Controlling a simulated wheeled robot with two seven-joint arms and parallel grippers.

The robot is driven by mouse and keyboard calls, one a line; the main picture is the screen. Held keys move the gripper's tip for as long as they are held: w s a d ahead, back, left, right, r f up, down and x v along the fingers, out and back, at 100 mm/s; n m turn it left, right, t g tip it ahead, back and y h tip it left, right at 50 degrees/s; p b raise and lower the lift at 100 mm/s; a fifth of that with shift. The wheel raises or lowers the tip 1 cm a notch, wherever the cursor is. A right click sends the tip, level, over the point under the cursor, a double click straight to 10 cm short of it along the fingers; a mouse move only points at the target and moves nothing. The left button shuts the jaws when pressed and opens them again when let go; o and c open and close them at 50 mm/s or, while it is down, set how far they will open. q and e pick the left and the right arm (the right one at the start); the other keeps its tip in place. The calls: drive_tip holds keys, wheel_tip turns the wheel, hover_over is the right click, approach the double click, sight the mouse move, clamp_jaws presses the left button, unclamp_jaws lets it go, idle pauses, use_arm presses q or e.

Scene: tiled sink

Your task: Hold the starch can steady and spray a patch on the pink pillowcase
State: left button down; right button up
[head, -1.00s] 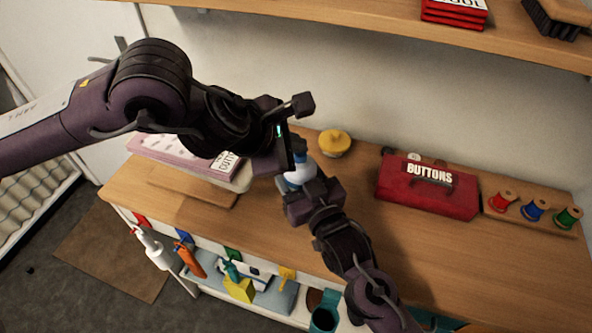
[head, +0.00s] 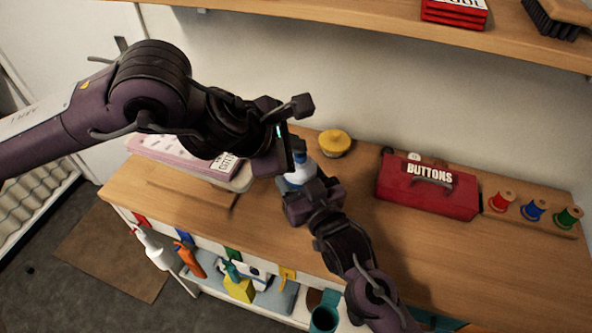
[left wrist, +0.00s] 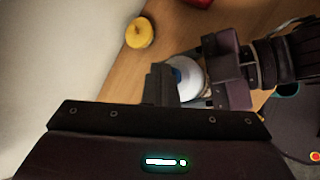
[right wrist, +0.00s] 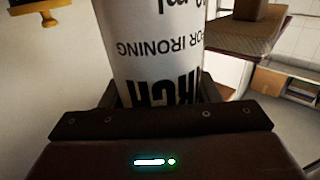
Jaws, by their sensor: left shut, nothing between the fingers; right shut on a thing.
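The starch can (right wrist: 155,50) is white with black lettering and fills the middle of the right wrist view, between the fingers of my right gripper (head: 312,187), which is shut on it. In the head view only a bit of the can's white body and blue top (head: 299,172) shows between my two grippers. My left gripper (head: 290,140) is shut and empty, close above the can's top; whether it touches the top I cannot tell. The pink pillowcase (head: 175,152) with a pale pattern lies on the padded board at the left of the worktop, partly hidden by my left arm.
A yellow round object (head: 335,142) stands behind the can. A red BUTTONS box (head: 428,190) and a rack of thread spools (head: 530,212) are at the right. The front right worktop is clear.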

use_arm(q)
wheel_tip(320, 180, up, 6)
idle(0.7)
idle(1.2)
use_arm(e)
drive_tip(key=o, duration=1.3)
drive_tip(key=shift+o, duration=0.2)
drive_tip(key=v, duration=1.2)
